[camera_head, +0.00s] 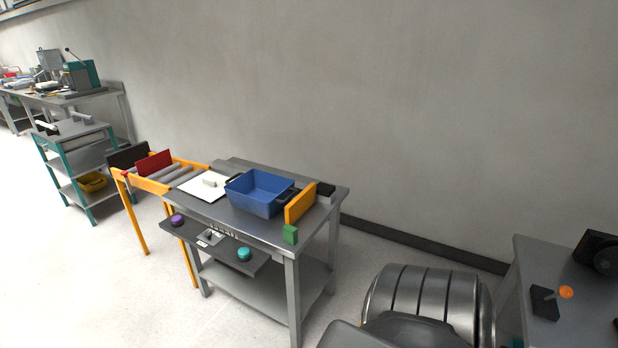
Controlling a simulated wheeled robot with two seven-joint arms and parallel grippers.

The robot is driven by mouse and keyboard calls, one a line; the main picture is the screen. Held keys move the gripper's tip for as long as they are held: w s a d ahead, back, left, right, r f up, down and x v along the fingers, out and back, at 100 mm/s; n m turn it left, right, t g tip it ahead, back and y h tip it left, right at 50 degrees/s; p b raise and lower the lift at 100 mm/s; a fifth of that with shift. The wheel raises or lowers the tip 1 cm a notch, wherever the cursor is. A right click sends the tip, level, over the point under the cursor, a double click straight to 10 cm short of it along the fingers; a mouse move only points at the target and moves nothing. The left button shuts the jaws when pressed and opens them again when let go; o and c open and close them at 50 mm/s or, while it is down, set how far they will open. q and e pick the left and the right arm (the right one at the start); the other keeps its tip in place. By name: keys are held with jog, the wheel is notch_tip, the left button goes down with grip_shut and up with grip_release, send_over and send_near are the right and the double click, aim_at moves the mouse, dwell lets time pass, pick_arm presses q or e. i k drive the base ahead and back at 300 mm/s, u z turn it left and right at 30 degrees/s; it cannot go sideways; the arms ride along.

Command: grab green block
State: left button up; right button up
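The green block (290,234) is a small cube at the front right corner of the grey metal table (250,222). It sits just in front of the near end of an upright orange panel (300,203). I cannot tell whether the two touch. Neither of my grippers shows in the head view.
A blue bin (259,194) with dark handles stands on the table, left of the orange panel. A dark control panel (218,242) with purple and teal knobs juts from the table's front. A roller conveyor (172,172) adjoins at left. A ribbed metallic shape (430,296) stands at lower right.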

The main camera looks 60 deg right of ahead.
aim_at(290, 233)
jog(key=z, duration=0.05)
jog(key=i, duration=0.4)
jog(key=z, duration=2.05)
